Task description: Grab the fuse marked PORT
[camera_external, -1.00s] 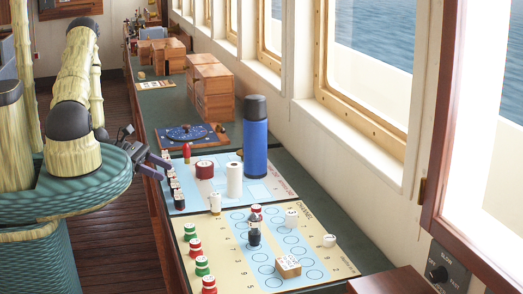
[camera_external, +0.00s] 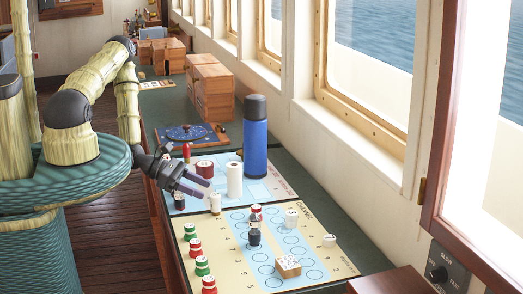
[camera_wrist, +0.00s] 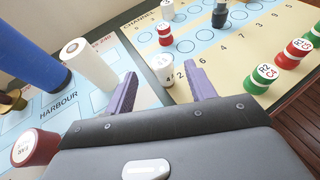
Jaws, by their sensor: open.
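No PORT marking is readable on any piece. A small white cylinder (camera_external: 215,203) stands upright at the seam of the two boards. In the wrist view this white piece (camera_wrist: 161,70) shows between the fingertips, with small unreadable print on it. My gripper (camera_external: 206,189) is open and empty, just above and behind it. A short red cylinder with a white top (camera_external: 205,169) stands farther back; in the wrist view this red cylinder (camera_wrist: 36,148) is at lower left, its lettering unclear. A taller white cylinder (camera_external: 234,180) stands right of it and also shows in the wrist view (camera_wrist: 92,68).
A tall blue flask (camera_external: 255,140) stands behind the white cylinder. Red and green pieces line the left edge of the channel board (camera_external: 225,275); a die-like block (camera_external: 288,265) and dark figure (camera_external: 254,235) stand on it. Windows bound the right.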

